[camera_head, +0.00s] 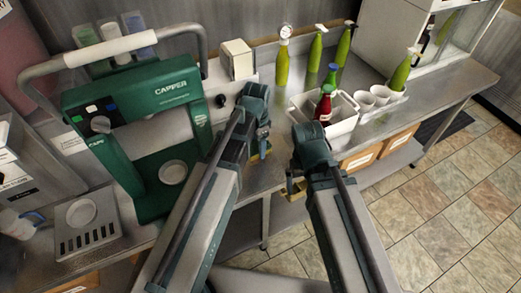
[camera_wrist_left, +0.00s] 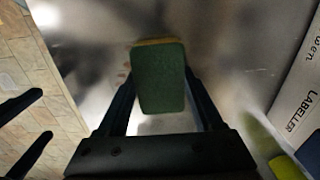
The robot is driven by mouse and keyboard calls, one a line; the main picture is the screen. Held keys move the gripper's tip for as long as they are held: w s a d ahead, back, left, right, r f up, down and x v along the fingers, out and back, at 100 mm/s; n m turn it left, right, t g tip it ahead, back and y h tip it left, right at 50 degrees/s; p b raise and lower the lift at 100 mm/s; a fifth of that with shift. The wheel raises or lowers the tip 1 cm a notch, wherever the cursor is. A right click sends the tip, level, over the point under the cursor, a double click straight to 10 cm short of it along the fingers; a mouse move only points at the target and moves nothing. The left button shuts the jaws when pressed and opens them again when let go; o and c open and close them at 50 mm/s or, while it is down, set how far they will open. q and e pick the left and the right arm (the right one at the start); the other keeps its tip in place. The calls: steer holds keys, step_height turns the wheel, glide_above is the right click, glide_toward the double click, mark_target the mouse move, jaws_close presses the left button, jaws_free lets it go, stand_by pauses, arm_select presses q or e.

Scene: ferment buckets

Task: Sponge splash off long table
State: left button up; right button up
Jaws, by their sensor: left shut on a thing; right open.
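My left gripper (camera_wrist_left: 160,92) is shut on a green sponge (camera_wrist_left: 160,80) with a yellow edge, held over the bare metal of the long table (camera_wrist_left: 228,35). I cannot tell whether the sponge touches the metal. In the head view my left gripper (camera_head: 260,152) is over the table's front part, and its arm hides much of the table. Faint brownish specks (camera_wrist_left: 122,74) show beside the sponge; I cannot tell if they are the splash. My right gripper (camera_head: 294,188) is open and empty at the table's front edge; its two dark fingers also show in the left wrist view (camera_wrist_left: 28,128).
A green capper (camera_head: 140,125) stands left of my left arm. A white crate (camera_head: 340,122) with bottles is right of my grippers, beside white cups (camera_head: 375,97). Green bottles (camera_head: 283,65) stand behind. A box marked "labeller" (camera_wrist_left: 298,95) is right of the sponge.

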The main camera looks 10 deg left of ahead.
arm_select(q)
steer(key=shift+w+a, duration=0.4)
steer(key=shift+w, duration=0.2)
steer(key=shift+f, duration=0.1)
steer(key=shift+s+d+f, duration=0.1)
steer(key=shift+s, duration=0.1)
steer(key=shift+s+d, duration=0.35)
steer(key=shift+s, duration=0.1)
steer(key=shift+s+d, duration=0.85)
steer(key=shift+s, duration=0.25)
